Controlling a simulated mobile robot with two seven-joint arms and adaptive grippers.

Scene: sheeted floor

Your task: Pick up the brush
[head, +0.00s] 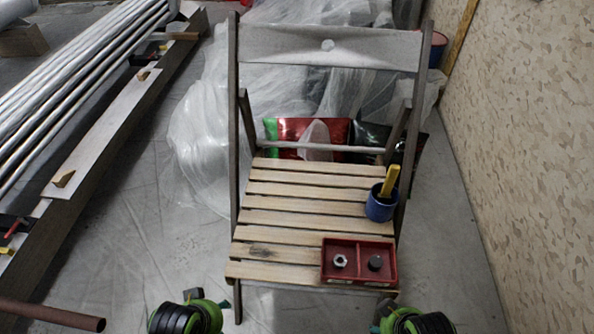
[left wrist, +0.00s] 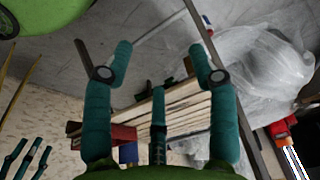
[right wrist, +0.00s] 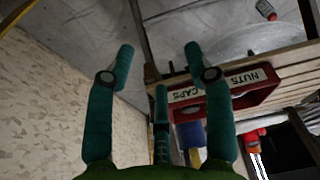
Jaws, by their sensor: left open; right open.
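The brush (head: 390,180) shows as a yellow handle leaning slightly right in a blue cup (head: 380,209); its lower end is hidden inside. The cup stands at the right side of the slatted wooden chair seat (head: 290,218). The cup also shows in the right wrist view (right wrist: 188,136), partly behind the red tray. My left gripper (left wrist: 160,62) is open and empty, in front of the seat at lower left in the head view. My right gripper (right wrist: 159,60) is open and empty, in front of the seat's right side, below and apart from the cup.
A red two-part tray (head: 327,262) with a nut and a dark cap sits at the seat's front right, in front of the cup. The chair back (head: 330,46) rises behind. Plastic sheeting (head: 200,150) lies behind; a patterned wall (head: 530,130) stands right. Pipes lie left.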

